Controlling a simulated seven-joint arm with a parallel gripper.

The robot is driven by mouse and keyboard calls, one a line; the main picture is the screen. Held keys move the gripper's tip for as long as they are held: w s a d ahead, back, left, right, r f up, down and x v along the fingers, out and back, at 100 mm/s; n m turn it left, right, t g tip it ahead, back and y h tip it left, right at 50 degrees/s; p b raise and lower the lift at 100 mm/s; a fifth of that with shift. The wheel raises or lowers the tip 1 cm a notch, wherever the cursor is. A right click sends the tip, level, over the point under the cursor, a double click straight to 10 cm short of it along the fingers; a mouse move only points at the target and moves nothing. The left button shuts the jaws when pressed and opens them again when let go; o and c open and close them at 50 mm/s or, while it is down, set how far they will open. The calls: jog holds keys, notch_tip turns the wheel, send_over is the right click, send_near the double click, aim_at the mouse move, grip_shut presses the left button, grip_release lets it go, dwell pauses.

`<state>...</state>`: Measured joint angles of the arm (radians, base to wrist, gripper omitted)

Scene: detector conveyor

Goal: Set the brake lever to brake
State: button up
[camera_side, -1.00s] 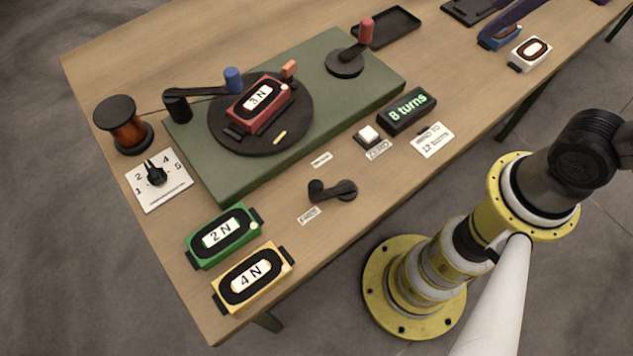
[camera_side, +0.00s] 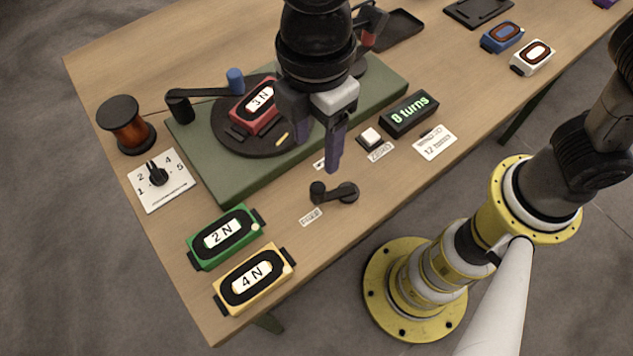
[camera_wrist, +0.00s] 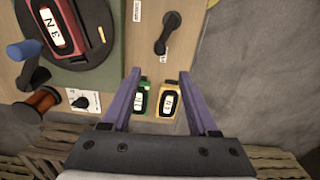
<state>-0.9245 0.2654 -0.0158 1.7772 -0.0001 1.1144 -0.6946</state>
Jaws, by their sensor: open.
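The brake lever (camera_side: 336,193) is a short black arm on a round pivot near the table's front edge, with a knob at its left end. A label reading FREE (camera_side: 311,216) lies just below the knob. Another label (camera_side: 319,164) lies above the lever, partly hidden by my gripper. The lever also shows at the top of the wrist view (camera_wrist: 169,34), with the knob pointing down. My gripper (camera_side: 317,155) is open and empty, its purple fingers pointing down above and behind the lever, apart from it. In the wrist view the fingertips (camera_wrist: 160,73) are spread below the lever.
A green base (camera_side: 235,180) carries a turntable with a red 3 N block (camera_side: 246,117) and a crank. Green (camera_side: 224,237) and yellow (camera_side: 254,280) blocks stand at front left. A button (camera_side: 370,137) and the "8 turns" display (camera_side: 409,112) are right of my gripper.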

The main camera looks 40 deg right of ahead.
aim_at(317, 188)
notch_tip(317, 188, down, 13)
jog(key=shift+d+f, duration=0.1)
jog(key=shift+f, duration=0.05)
dwell(0.4)
grip_shut()
